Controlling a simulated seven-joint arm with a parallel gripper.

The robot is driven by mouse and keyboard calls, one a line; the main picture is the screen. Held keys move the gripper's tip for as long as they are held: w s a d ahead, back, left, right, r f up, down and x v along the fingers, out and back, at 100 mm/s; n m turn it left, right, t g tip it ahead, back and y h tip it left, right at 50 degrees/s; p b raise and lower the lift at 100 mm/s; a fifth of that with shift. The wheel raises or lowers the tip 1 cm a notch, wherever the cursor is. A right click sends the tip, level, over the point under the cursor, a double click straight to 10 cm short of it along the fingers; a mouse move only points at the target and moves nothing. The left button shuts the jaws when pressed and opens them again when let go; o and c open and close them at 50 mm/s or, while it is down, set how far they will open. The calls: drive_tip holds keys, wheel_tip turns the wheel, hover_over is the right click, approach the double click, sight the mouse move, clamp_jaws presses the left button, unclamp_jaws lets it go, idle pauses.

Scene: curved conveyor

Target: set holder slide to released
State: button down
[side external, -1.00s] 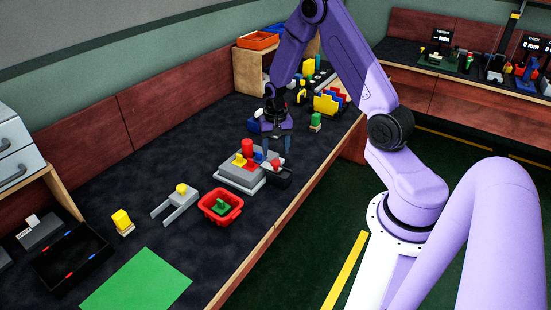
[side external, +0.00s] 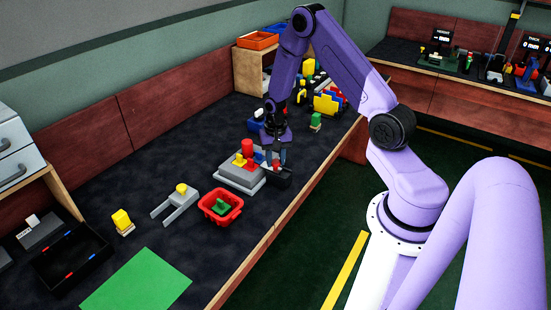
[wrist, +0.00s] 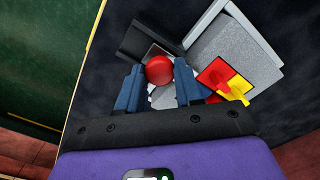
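The holder is a grey stepped block (side external: 238,176) on the table, with red and yellow pieces on top. Beside it at its right is a black part (side external: 279,179), and a red round knob (wrist: 159,70) shows over this end in the wrist view. My gripper (wrist: 159,80) points down with one blue-grey finger on each side of the red knob. The finger inner faces look very close to the knob; I cannot tell whether they press on it. In the side view my gripper (side external: 276,160) is low over the black part and partly hides the knob.
A red basket (side external: 220,207) with a green piece stands in front of the holder. A grey fork-shaped part (side external: 176,205) with a yellow knob lies to the left. A green block (side external: 316,120) stands behind, near the table's edge.

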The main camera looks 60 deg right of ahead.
drive_tip(key=shift+s, duration=1.8)
drive_tip(key=c, duration=0.7)
unclamp_jaws()
drive_tip(key=shift+c, duration=0.2)
drive_tip(key=shift+w+r, duration=0.1)
drive_tip(key=shift+r, duration=0.35)
wheel_tip(320, 180, up, 16)
drive_tip(key=shift+r, duration=0.25)
drive_tip(key=shift+a, duration=0.1)
